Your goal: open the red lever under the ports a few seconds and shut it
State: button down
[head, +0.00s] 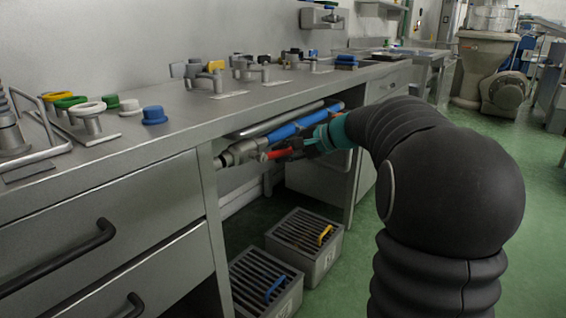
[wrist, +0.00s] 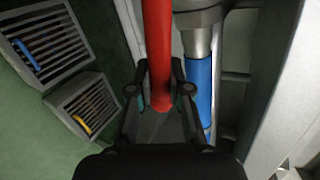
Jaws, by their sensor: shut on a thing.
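The red lever (head: 276,154) is under the counter, beside a metal valve body (head: 240,153) at the left end of a blue-sleeved pipe (head: 290,130). My gripper (head: 296,149) reaches in from the right and is shut on the lever. In the wrist view, the red lever (wrist: 158,45) runs down from the top edge, and its end sits between the two fingers of my gripper (wrist: 160,92). The blue pipe (wrist: 198,92) runs alongside, just right of the lever. The valve's inside is not visible.
Two slatted grey boxes stand on the green floor below, one with a yellow handle (head: 325,235), one with a blue handle (head: 275,288). The counter (head: 190,120) carries coloured knobs and metal taps. A drawer front (head: 100,220) flanks the opening on the left.

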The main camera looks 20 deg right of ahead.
jog(key=shift+r, duration=0.2)
dwell(0.4)
jog(key=c, duration=1.1)
grip_release()
jog(key=v, duration=1.2)
jog(key=shift+s+a, duration=0.1)
